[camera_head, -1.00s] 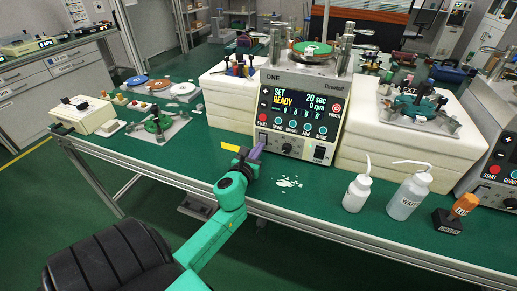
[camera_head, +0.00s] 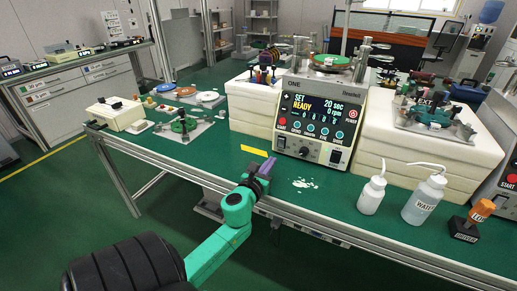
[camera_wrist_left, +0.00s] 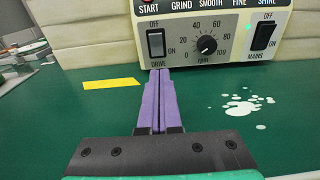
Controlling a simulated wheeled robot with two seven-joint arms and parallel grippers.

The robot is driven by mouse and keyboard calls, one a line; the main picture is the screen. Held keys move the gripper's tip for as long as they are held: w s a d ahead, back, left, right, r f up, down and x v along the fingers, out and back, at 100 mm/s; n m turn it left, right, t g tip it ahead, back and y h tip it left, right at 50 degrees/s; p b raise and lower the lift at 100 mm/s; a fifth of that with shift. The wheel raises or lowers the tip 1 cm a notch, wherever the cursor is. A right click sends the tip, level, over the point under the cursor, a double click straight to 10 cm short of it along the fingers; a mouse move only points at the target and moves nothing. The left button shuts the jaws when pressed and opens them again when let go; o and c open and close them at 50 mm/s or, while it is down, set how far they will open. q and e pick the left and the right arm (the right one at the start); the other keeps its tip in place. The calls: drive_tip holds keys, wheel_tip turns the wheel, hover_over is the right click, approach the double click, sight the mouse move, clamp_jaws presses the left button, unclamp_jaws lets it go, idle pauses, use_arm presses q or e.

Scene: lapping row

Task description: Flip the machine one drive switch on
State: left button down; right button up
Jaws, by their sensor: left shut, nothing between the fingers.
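Machine one (camera_head: 318,115) stands on the green bench, its screen reading "SET READY, 20 sec, 0 rpm". My left gripper (camera_head: 268,164) is shut and empty, in front of the panel. In the left wrist view its purple fingers (camera_wrist_left: 159,75) point at the panel, tips just below the switch in the picture; contact cannot be told. My right gripper is out of view.
The speed knob (camera_wrist_left: 206,45) is right of the drive switch, and the mains switch (camera_wrist_left: 264,36) is farther right. A yellow strip (camera_wrist_left: 111,85) and white spots (camera_wrist_left: 246,105) mark the bench. Two white bottles (camera_head: 371,194) (camera_head: 424,199) stand to the right.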

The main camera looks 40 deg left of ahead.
use_arm(q)
drive_tip(key=s, duration=0.1)
drive_tip(key=s+f+b, duration=0.1)
drive_tip(key=s+f, duration=0.1)
drive_tip(key=s, duration=0.1)
drive_tip(key=shift+d+f, duration=0.15)
drive_tip(key=shift+d, duration=0.15)
drive_tip(key=b+v, duration=0.1)
drive_tip(key=v, duration=0.1)
drive_tip(key=shift+s+d, duration=0.2)
drive_tip(key=shift+s+r, duration=0.15)
drive_tip(key=shift+r, duration=0.1)
drive_tip(key=shift+f, duration=0.1)
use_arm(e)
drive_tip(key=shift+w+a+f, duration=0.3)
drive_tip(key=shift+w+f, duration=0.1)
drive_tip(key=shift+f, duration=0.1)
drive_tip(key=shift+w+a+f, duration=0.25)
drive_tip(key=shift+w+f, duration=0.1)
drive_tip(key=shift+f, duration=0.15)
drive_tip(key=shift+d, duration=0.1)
